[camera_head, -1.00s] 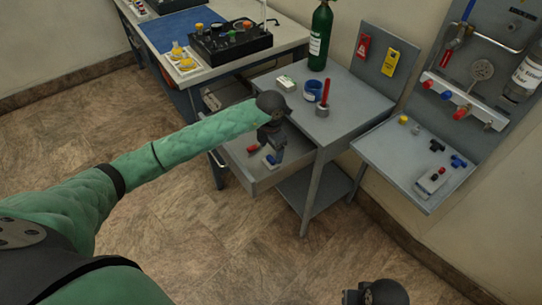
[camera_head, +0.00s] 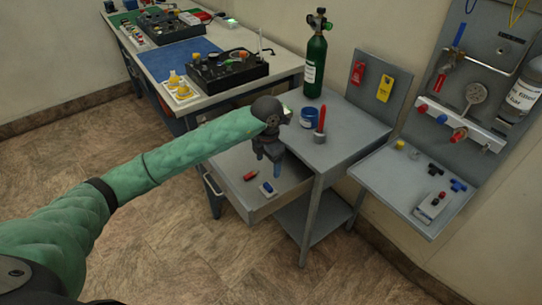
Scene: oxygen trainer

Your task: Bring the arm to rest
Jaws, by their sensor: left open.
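My left arm, in a green sleeve, reaches in from the left in the head view. My left gripper (camera_head: 268,165) points down over the open drawer (camera_head: 235,173) of the grey workbench. Its jaws are open, and I see nothing held between them. In the drawer, a red item (camera_head: 250,176) and a small white-and-blue item (camera_head: 267,189) lie below and beside the gripper. The wrist hides part of the bench top behind it. My right gripper is not in view.
On the grey bench (camera_head: 350,128) stand a green cylinder (camera_head: 315,62), a blue cup (camera_head: 308,117) and a red-handled tool (camera_head: 320,125). A grey shelf (camera_head: 395,185) with small fittings is at right. A long table (camera_head: 215,95) with instrument boxes is behind. The floor at left is clear.

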